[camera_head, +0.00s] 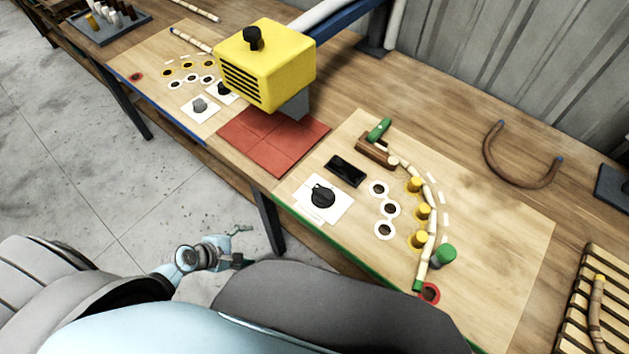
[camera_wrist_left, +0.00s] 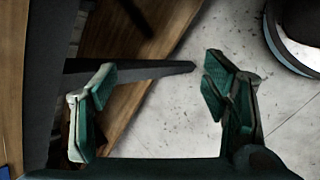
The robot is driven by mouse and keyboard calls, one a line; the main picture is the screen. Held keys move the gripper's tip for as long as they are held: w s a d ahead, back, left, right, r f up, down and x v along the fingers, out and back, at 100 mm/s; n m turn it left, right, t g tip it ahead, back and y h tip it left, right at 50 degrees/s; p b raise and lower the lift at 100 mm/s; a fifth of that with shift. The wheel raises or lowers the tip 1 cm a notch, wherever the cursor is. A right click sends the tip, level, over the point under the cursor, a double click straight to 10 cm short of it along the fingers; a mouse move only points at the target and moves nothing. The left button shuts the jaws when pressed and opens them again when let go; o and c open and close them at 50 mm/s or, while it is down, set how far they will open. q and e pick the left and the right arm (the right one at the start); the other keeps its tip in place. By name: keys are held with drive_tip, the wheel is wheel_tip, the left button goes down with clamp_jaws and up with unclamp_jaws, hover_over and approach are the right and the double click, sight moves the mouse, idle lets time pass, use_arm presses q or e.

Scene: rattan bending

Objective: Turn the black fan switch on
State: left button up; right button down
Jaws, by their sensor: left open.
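A yellow slatted box (camera_head: 265,65) with a black knob (camera_head: 254,38) on its top hangs over the workbench. A black rotary knob (camera_head: 322,195) sits on a white plate on the near board, and a smaller black knob (camera_head: 222,88) sits on a white plate on the far board. I cannot tell which of these is the fan switch. My left gripper (camera_head: 240,245) is open and empty over the floor, in front of the bench edge and apart from every knob. In the left wrist view its green-padded fingers (camera_wrist_left: 160,90) stand wide apart. My right gripper is not seen.
A red tiled mat (camera_head: 275,140) lies below the yellow box. The near board (camera_head: 500,245) holds a black block (camera_head: 345,170), yellow and green pegs and a bent rattan piece (camera_head: 432,215). A curved rattan (camera_head: 525,178) lies behind. The floor (camera_head: 130,200) before the bench is clear.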

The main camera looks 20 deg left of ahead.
use_arm(q)
drive_tip(key=w+d+r+n+t+h, duration=0.2)
drive_tip(key=w+d+r+n+h, duration=0.15)
drive_tip(key=r, duration=0.75)
drive_tip(key=n+h, duration=0.3)
drive_tip(key=n, duration=0.1)
approach(323, 192)
drive_tip(key=shift+t, duration=0.4)
drive_tip(key=x, duration=0.9)
drive_tip(key=shift+s+f, duration=0.1)
drive_tip(key=shift+f, duration=0.15)
drive_tip(key=shift+w+d+f, duration=0.2)
drive_tip(key=shift+w+d, duration=0.2)
drive_tip(key=shift+d, duration=0.1)
drive_tip(key=shift+c, duration=0.2)
drive_tip(key=c, duration=1)
drive_tip(key=shift+c, duration=0.2)
drive_tip(key=shift+c, duration=0.2)
